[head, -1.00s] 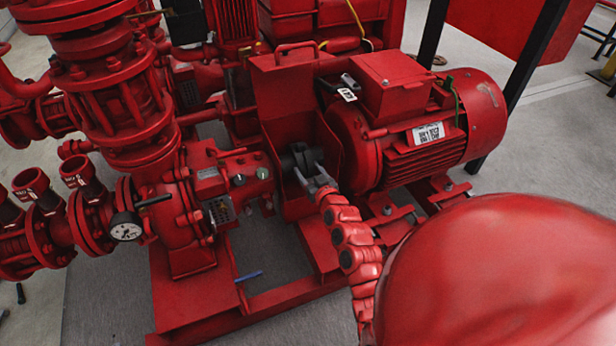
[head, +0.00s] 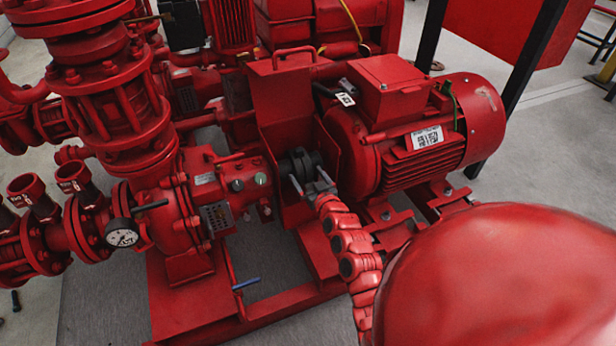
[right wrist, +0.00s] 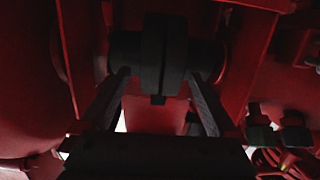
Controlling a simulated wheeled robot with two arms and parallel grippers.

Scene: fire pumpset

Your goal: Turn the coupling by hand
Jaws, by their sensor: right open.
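The coupling (head: 300,163) is a dark grey, round part on the shaft between the red pump and the red motor (head: 410,135), under a red guard with an open side. My right gripper (head: 302,184) reaches in from below right, with its two fingers pointing at the coupling. In the right wrist view the coupling (right wrist: 164,55) shows as a dark ribbed disc, and the fingers (right wrist: 160,85) stand apart, one on each side of it. I cannot tell whether they touch it. My left gripper is out of view.
The red guard (head: 262,95) rises behind the coupling. The pump body (head: 170,215) and a pressure gauge (head: 122,233) are to the left. A blue-handled lever (head: 246,284) sticks out low by the base frame (head: 200,316). Grey floor shows in front.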

